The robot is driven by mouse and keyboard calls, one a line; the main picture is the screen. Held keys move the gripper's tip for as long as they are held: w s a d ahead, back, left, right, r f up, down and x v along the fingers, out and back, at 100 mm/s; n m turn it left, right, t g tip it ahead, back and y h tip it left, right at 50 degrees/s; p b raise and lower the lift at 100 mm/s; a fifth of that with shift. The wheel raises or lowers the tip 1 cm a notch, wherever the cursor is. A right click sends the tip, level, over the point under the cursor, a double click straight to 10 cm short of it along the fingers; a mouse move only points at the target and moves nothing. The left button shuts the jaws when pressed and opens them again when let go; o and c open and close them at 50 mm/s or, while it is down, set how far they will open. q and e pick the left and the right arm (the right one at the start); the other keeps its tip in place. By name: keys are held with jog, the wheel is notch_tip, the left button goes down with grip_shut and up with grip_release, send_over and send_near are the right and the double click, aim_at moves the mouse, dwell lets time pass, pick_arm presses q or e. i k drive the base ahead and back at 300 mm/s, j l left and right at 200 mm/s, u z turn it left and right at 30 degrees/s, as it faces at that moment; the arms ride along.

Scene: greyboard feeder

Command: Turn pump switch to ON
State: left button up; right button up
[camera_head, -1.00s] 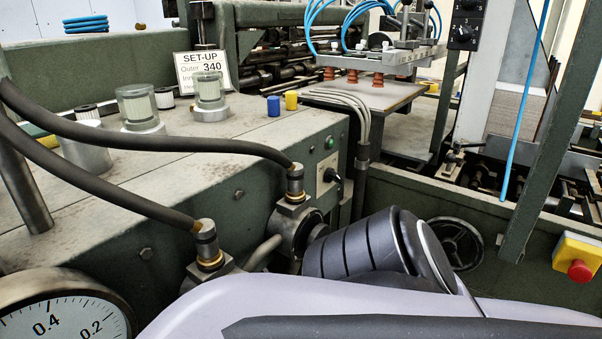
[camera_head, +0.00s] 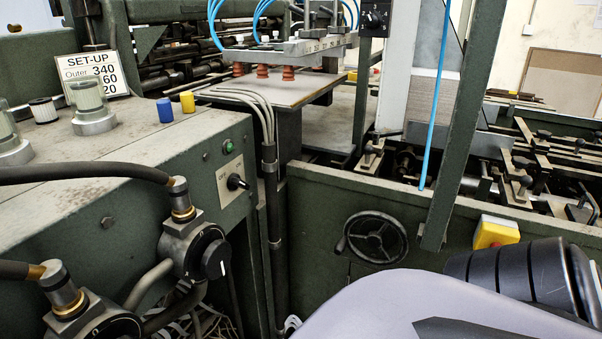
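A black rotary switch knob (camera_head: 236,182) sits on a pale plate (camera_head: 229,182) on the end face of the green machine cabinet, left of the picture's middle. Its handle sticks out to the right; the lettering on the plate is too small to read surely. A green round button or lamp (camera_head: 228,146) sits just above the plate. Nothing touches the knob. One of my arms, pale with a dark ringed joint, fills the lower right, well apart from the switch. Neither gripper shows in the view.
Grey conduits (camera_head: 270,190) run down right of the switch. A handwheel (camera_head: 376,238) and a yellow box (camera_head: 495,232) are on the green wall to the right.

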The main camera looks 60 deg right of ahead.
aim_at(235, 182)
jog(key=l+z, duration=0.15)
jog(key=z, duration=1.05)
jog(key=k+l, duration=0.05)
